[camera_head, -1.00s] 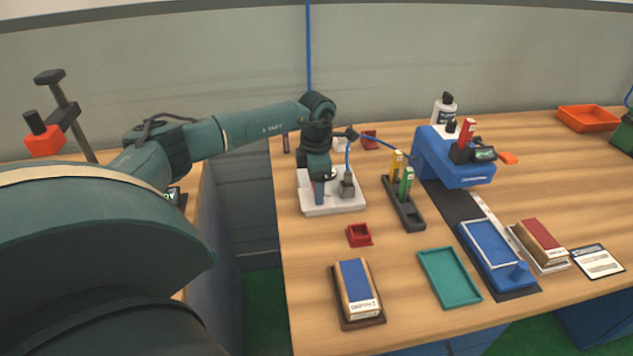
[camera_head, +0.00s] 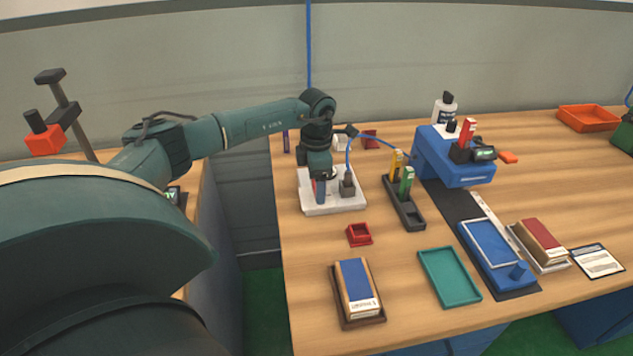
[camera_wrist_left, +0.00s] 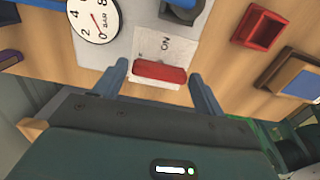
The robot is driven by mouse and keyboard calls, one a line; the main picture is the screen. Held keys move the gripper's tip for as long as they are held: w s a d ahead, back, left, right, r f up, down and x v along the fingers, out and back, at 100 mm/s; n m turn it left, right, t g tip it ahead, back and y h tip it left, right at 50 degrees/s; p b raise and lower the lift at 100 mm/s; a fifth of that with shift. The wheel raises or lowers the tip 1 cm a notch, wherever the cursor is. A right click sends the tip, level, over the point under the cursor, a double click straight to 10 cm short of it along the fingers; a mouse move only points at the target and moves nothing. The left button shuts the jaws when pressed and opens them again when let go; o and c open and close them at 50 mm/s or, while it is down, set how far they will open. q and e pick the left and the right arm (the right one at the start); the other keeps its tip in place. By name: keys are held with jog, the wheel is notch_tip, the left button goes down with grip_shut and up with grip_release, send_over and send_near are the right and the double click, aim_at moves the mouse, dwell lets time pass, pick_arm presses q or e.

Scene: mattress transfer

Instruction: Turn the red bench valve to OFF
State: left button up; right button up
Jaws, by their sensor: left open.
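The red valve handle (camera_wrist_left: 160,73) shows in the left wrist view on a pale plate, lying crosswise beside the printed word ON. The pale valve board (camera_head: 335,207) stands at the left of the bench in the head view, with the handle mostly hidden behind my gripper there. My left gripper (camera_wrist_left: 160,82) is open, with one blue finger on either side of the handle. Gaps show between the fingers and the handle; I cannot tell the height difference. The left gripper (camera_head: 320,190) points down over the board in the head view. My right gripper is not in view.
A round BAR gauge (camera_wrist_left: 95,18) and a dark fitting with a blue hose (camera_head: 347,185) are beside the handle. A small red box (camera_head: 359,235), a black rack (camera_head: 405,210) and a blue machine (camera_head: 455,165) stand to the right. A teal tray (camera_head: 450,277) lies nearer.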

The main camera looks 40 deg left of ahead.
pick_arm(q)
notch_tip(320, 180, up, 13)
jog(key=shift+b, duration=0.3)
jog(key=shift+f, duration=0.15)
dwell(0.4)
